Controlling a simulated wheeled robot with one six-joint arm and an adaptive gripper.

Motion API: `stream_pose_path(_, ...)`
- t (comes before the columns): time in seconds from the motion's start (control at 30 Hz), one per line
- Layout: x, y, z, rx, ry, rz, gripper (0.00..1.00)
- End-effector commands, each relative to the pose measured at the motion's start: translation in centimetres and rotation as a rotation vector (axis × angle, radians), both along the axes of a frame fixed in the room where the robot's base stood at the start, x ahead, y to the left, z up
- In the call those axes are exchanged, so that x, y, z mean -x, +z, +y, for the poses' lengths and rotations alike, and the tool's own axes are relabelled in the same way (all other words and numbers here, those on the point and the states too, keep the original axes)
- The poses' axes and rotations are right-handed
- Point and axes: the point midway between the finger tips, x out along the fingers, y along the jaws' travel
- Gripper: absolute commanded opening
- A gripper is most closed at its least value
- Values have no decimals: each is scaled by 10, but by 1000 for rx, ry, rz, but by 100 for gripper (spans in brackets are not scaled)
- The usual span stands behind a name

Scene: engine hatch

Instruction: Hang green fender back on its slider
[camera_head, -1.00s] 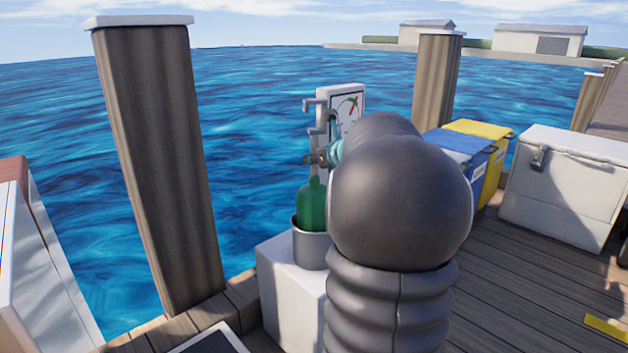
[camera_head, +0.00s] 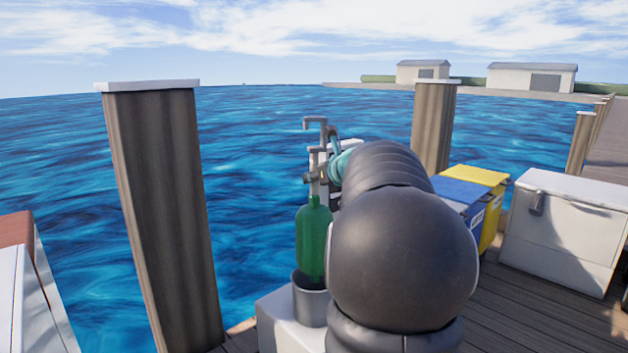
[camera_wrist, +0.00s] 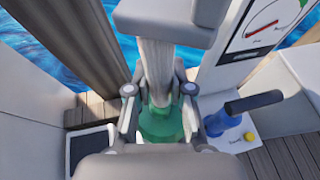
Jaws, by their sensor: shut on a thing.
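The green fender (camera_head: 313,240) hangs upright below my gripper (camera_head: 318,178). Its lower end is at the rim of a grey bucket (camera_head: 309,308); I cannot tell whether the tip is still inside. A pale hanger (camera_head: 316,130) with hooked ends rises above the grip. In the wrist view my gripper (camera_wrist: 159,90) has its two fingers closed in on either side of the pale stem (camera_wrist: 156,70), with the green fender (camera_wrist: 161,124) beneath. The exact contact is hidden by the fingers. I cannot make out the slider for certain.
The bucket stands on a white block (camera_head: 280,320). A white dial panel (camera_wrist: 265,30) is close at right, along with a blue handle (camera_wrist: 252,102) and yellow button. A thick wooden piling (camera_head: 160,210) stands left. Bins (camera_head: 460,195) and a white chest (camera_head: 562,230) stand right.

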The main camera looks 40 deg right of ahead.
Motion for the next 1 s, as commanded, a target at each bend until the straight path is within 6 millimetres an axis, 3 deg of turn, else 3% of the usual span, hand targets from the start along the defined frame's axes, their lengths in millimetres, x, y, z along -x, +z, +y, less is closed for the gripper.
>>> stream_pose_path(1.0, 0, 53, 0, 2, -1, -2, 0)
